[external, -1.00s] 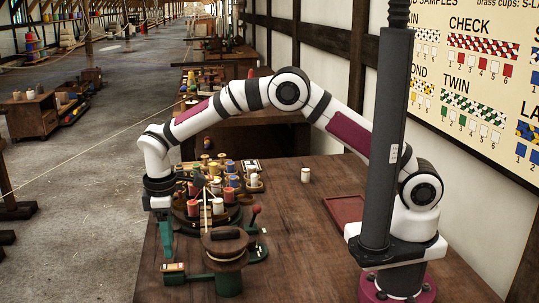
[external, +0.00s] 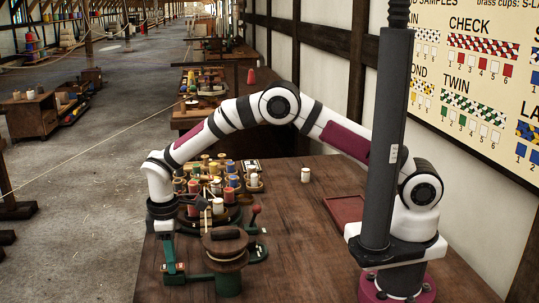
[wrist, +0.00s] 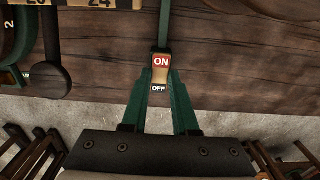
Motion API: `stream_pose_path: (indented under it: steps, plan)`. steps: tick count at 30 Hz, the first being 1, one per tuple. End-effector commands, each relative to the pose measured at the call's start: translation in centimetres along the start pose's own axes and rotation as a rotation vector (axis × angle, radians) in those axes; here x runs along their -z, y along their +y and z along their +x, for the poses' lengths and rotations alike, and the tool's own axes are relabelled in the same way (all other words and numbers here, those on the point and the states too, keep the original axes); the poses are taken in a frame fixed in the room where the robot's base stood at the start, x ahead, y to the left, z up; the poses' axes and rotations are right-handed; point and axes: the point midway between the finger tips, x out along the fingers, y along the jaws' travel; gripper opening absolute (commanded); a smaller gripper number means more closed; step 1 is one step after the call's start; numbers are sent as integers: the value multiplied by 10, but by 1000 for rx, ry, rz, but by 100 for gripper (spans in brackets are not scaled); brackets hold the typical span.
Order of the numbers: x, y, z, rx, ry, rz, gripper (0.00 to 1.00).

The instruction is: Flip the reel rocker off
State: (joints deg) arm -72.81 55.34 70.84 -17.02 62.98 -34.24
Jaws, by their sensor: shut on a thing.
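The reel rocker (wrist: 162,64) shows in the wrist view at the end of a green arm near the table's edge. Its red ON half is farther from my gripper and its white OFF half is nearer. My gripper (wrist: 160,80) has its green fingers on either side of the rocker, around the OFF half, and is shut on it. In the external view my gripper (external: 173,268) is low at the front left corner of the table, and its fingers partly hide the rocker there. The green reel stand (external: 228,282) with its brown reel (external: 226,248) is to the right.
A round stand of coloured bobbins (external: 215,212) is behind the reel. A red-knobbed lever (external: 256,211) rises to the reel's right. A white cup (external: 305,175) and a red tray (external: 343,210) are farther right. The table's middle right is clear.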

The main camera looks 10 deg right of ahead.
Motion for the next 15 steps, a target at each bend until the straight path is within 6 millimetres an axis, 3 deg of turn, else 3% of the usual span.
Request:
stream_pose_path:
  steps: [6, 15]
  plan:
    - [1, 0, 0, 0, -19, -3, 0]
    - [9, 1, 2, -3, -196, -6, 0]
